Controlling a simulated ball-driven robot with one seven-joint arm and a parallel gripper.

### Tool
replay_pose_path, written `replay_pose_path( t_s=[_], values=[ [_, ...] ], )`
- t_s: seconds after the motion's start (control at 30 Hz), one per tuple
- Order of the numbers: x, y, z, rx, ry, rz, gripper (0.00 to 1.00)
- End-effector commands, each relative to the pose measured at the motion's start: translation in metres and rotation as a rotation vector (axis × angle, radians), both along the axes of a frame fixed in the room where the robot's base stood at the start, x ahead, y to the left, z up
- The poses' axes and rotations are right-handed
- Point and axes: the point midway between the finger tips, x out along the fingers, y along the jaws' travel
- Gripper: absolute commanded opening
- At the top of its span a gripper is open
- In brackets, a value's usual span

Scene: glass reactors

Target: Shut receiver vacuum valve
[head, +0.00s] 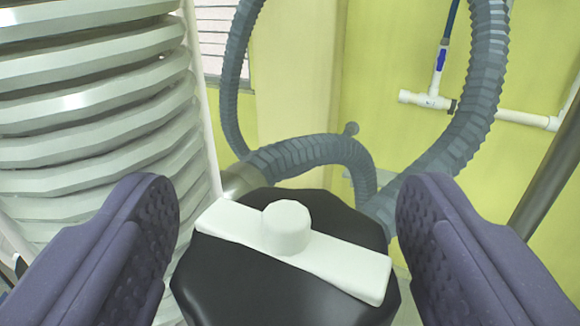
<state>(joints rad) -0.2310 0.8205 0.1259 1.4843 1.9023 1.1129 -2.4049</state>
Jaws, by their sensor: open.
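A white bar-shaped valve handle (335,262) with a round raised hub sits on top of a black valve body (235,285). The bar lies slantwise, its left end farther off and its right end nearer. My gripper (285,215) is open, with one purple padded finger on each side of the valve. The bar is between the fingers, with a gap at both ends, and I see no contact. The lower part of the valve is cut off by the frame edge. No label shows, so I cannot tell from the picture that it is the receiver vacuum valve.
Grey ribbed hoses (318,152) loop behind and above the valve. A white ribbed column (90,110) stands close on the left. A white pipe with a blue valve (440,60) runs along the yellow wall. A dark metal pole (550,180) stands at the right.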

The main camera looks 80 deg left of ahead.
Motion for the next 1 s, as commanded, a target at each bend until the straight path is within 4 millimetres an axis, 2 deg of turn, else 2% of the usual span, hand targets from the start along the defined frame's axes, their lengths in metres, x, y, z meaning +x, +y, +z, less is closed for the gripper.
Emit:
replay_pose_path(
  t_s=[0.23,0.4,0.47,1.0],
  values=[
    [0.001,0.001,0.000,-0.001,-0.001,-0.001,0.77],
    [0.001,0.001,0.000,-0.001,-0.001,-0.001,0.38],
    [0.001,0.001,0.000,-0.001,0.000,-0.001,0.27],
    [0.006,0.003,-0.013,-0.009,-0.005,-0.046,0.27]
  ],
)
